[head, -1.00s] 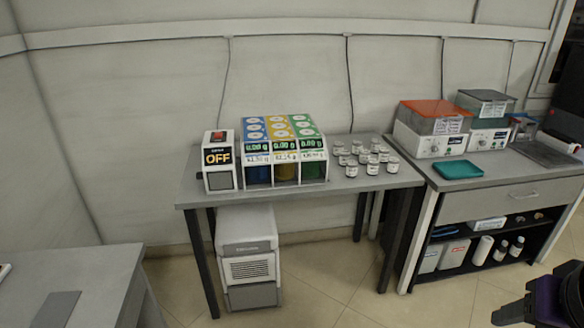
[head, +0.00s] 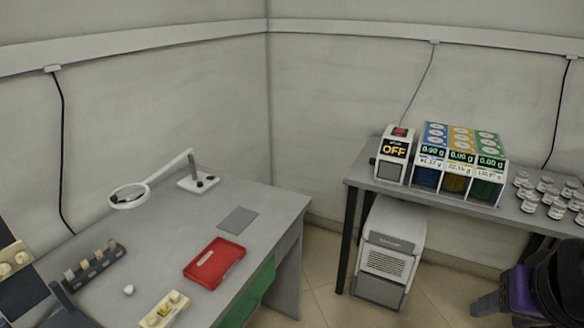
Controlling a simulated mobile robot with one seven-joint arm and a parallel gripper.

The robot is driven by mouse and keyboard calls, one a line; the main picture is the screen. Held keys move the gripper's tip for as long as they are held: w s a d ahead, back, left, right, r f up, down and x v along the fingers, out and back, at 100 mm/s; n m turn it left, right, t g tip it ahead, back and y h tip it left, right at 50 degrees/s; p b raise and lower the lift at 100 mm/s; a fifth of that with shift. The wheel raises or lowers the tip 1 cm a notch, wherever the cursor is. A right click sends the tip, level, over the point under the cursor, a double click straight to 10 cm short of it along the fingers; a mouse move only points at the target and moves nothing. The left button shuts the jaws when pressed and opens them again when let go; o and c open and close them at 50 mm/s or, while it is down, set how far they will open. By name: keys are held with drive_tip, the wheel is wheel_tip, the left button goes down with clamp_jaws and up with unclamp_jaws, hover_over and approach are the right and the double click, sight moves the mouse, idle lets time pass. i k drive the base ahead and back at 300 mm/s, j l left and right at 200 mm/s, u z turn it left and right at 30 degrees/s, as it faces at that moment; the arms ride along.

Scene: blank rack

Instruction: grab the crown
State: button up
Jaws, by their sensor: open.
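A small white piece (head: 129,290) lies on the grey table (head: 285,207) at lower left; it may be the crown, but it is too small to be sure. A pale dental model (head: 164,309) with a yellowish spot lies to its right, near the bottom edge. A dark rack (head: 95,266) with several small blocks stands behind the white piece. My gripper (head: 484,304) is at the bottom right, dark with a purple part behind it, open and far from this table. Nothing shows between its fingers.
A red tray (head: 214,262), a grey pad (head: 238,220) and a magnifier lamp (head: 130,196) are on the same table. A second table (head: 440,195) at right holds an OFF box (head: 393,155), coloured dispensers (head: 460,162) and several jars (head: 545,192). Floor shows between the tables.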

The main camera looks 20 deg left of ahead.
sight(129, 290)
drive_tip(key=u, duration=2.3)
drive_tip(key=i+l+u, duration=0.3)
drive_tip(key=l+u, duration=0.3)
drive_tip(key=i+l+u, duration=0.15)
drive_tip(key=l+u, duration=0.5)
drive_tip(key=l, duration=0.2)
drive_tip(key=j+z, duration=0.25)
drive_tip(key=j, duration=0.2)
